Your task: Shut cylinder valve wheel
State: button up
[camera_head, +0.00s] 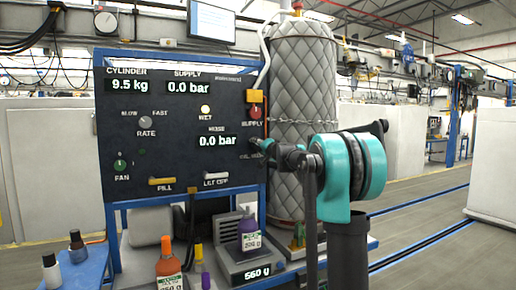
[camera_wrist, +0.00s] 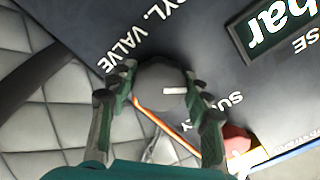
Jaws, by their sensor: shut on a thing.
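The cylinder valve wheel is a dark grey round knob (camera_wrist: 160,88) with a white pointer mark, beside the "CYL. VALVE" lettering on the black panel in the wrist view. My gripper (camera_wrist: 161,82) is shut on it, with one finger on each side. In the head view my gripper (camera_head: 264,147) reaches the panel's lower right edge and mostly hides the wheel. The black panel (camera_head: 140,120) reads cylinder 9.5 kg, supply 0.0 bar and hose 0.0 bar. A quilted grey cylinder (camera_head: 303,70) with a chain around it stands behind the panel's right side.
A red supply knob (camera_head: 255,113) sits above my gripper and shows at lower right in the wrist view (camera_wrist: 236,140). An orange hose (camera_wrist: 165,125) passes behind the fingers. Below the panel stand a purple bottle (camera_head: 250,235), a scale (camera_head: 255,269) and an orange bottle (camera_head: 169,267).

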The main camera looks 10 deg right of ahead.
jog(key=m, duration=0.5)
jog(key=shift+m, duration=0.3)
jog(key=m, duration=0.4)
jog(key=shift+r+m, duration=0.1)
jog(key=shift+m, duration=0.2)
jog(key=o, duration=1.2)
jog(key=v, duration=1.2)
